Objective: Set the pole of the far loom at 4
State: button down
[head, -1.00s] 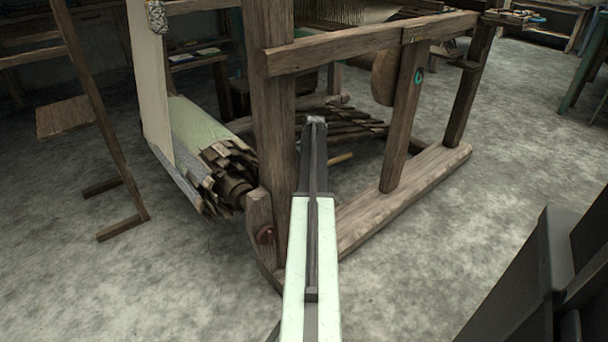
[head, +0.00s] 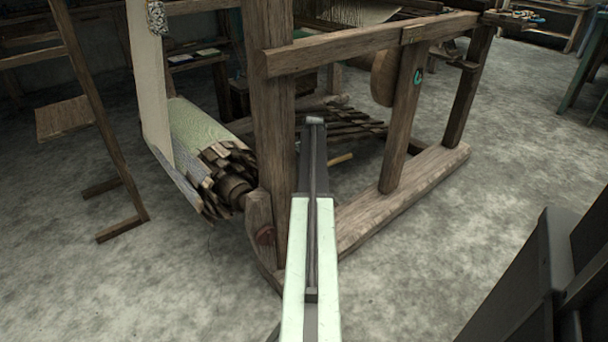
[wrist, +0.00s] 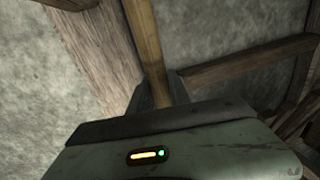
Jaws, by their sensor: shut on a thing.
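A light-brown wooden pole (wrist: 146,45) runs down into my gripper (wrist: 159,92) in the wrist view, and the two dark jaws are shut on it from both sides. A short tan piece that looks like the same pole (head: 341,158) shows just right of my arm in the head view, low inside the loom frame. My gripper is hidden behind my arm in the head view. The wooden loom (head: 278,90) stands in front of me. A teal mark (head: 417,76) is on its right post; I cannot read it as a number. The pole's far end is out of view.
A cloth roll with wooden slats (head: 215,150) is left of the thick post. A floor beam (head: 400,205) runs along the right. A wooden ladder-like frame (head: 100,110) stands at the left.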

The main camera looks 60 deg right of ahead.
dwell(0.4)
jog(key=f+b, duration=0.1)
jog(key=f+y+b, duration=0.1)
jog(key=f+b, duration=0.1)
jog(key=f+y+b, duration=0.1)
jog(key=b, duration=0.1)
jog(key=shift+w+a+f+t, duration=0.2)
jog(key=shift+a+f+t, duration=0.15)
jog(key=shift+a+t, duration=0.05)
jog(key=c, duration=1.2)
grip_release()
jog(key=p+v, duration=0.7)
jog(key=v, duration=0.1)
jog(key=shift+p, duration=0.3)
